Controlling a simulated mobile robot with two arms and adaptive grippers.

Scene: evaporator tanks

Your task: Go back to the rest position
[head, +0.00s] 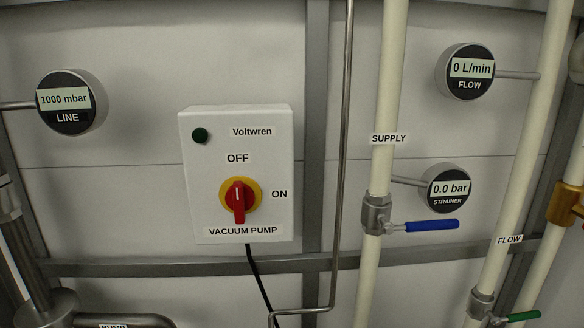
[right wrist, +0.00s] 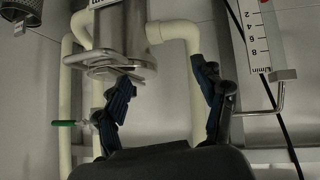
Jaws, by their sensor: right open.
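My right gripper (right wrist: 165,85) is open and empty in the right wrist view. Its two dark blue-black fingers stand apart, with white pipes and a metal fitting (right wrist: 122,35) behind them. I see no contact between the fingers and these parts. Neither gripper shows in the head view, and my left gripper is not in view. The vacuum pump box (head: 236,140) is white, with a red switch handle (head: 239,200) on a yellow disc. The handle stands vertical; OFF is printed above it and ON to its right. The round lamp (head: 200,136) is dark green.
A supply pipe (head: 385,100) carries a blue valve lever (head: 432,225) sticking out right. A green lever (head: 524,316) is at lower right. Gauges show 1000 mbar (head: 68,101), 0 L/min (head: 470,70) and 0.0 bar (head: 449,188). A scaled flow tube (right wrist: 258,35) hangs right of the right gripper.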

